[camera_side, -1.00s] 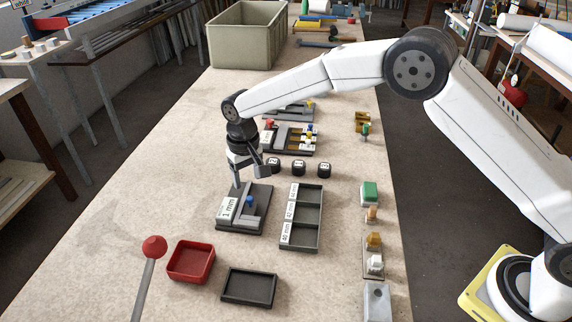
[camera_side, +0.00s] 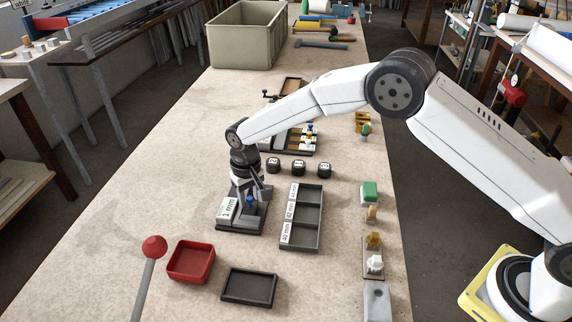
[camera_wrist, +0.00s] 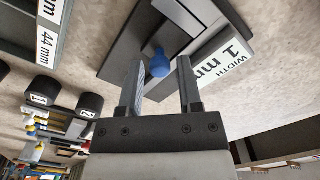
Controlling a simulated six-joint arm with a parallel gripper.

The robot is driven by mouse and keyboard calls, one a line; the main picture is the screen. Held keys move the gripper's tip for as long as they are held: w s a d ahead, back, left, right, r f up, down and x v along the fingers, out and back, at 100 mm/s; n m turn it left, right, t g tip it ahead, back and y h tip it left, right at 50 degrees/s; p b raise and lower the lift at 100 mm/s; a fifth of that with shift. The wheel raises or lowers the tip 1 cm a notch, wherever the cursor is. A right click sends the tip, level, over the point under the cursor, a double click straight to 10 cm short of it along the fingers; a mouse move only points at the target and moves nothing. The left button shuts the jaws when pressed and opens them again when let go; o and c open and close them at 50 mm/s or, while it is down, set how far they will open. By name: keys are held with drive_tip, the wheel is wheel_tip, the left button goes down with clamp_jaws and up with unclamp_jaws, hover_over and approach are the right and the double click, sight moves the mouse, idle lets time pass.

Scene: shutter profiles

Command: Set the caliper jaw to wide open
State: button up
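The caliper (camera_side: 237,228) is a dark block with a grey jaw and a white label that reads 1 mm. It also shows in the wrist view (camera_wrist: 128,47), where the label (camera_wrist: 228,58) reads "WIDTH 1 mm". A blue knob (camera_wrist: 159,64) stands on the jaw and shows in the side view (camera_side: 249,201). My gripper (camera_side: 247,199) is low over the caliper. In the wrist view my gripper (camera_wrist: 160,74) is open, with the knob between the fingertips and gaps on both sides. Whether the fingers reach down around the knob is hard to tell.
A tray with three labelled compartments (camera_side: 318,213) stands right of the caliper. Several black numbered blocks (camera_side: 298,167) lie behind. A red tray (camera_side: 191,279) and a black tray (camera_side: 249,303) are in front, with a red-balled lever (camera_side: 154,248) at left. The table left of the caliper is clear.

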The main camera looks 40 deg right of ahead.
clamp_jaws()
idle(1.2)
